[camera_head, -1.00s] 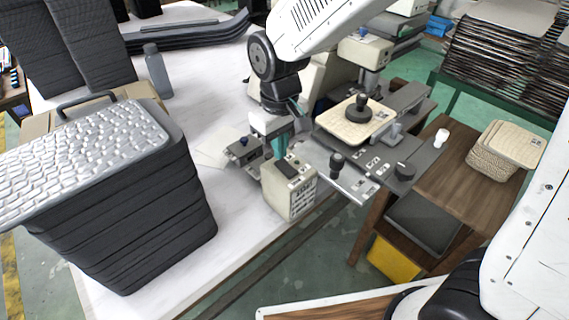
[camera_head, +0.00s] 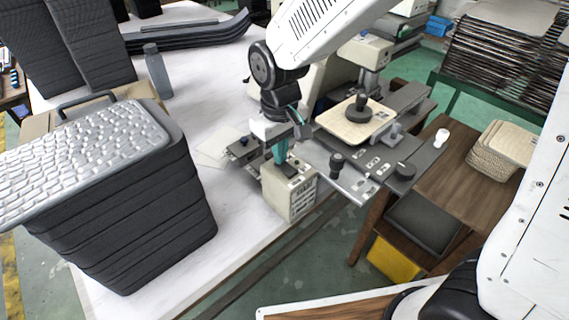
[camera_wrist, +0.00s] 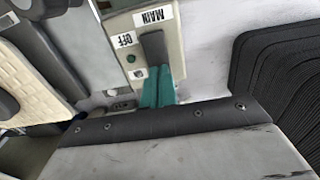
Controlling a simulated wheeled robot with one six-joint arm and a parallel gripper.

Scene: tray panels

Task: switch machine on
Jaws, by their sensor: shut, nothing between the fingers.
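The beige control box (camera_head: 303,194) stands at the front edge of the white table. A dark switch (camera_head: 289,171) is on its top. In the wrist view the switch (camera_wrist: 154,48) lies on the beige panel, beside labels reading MAIN and OFF. My gripper (camera_head: 281,158) has teal fingers pointing down at the far end of the switch. In the wrist view my gripper (camera_wrist: 158,76) is shut and empty, its tips close to the switch's lower end. I cannot tell whether they touch. The machine (camera_head: 372,55) stands behind and to the right of the box.
The machine's beige plate (camera_head: 340,125) with a black knob and its metal rail lie right of the box. A stack of dark panels (camera_head: 150,200) fills the left front. A wooden cart (camera_head: 455,185) stands at the right. A grey bottle (camera_head: 157,72) is at the back left.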

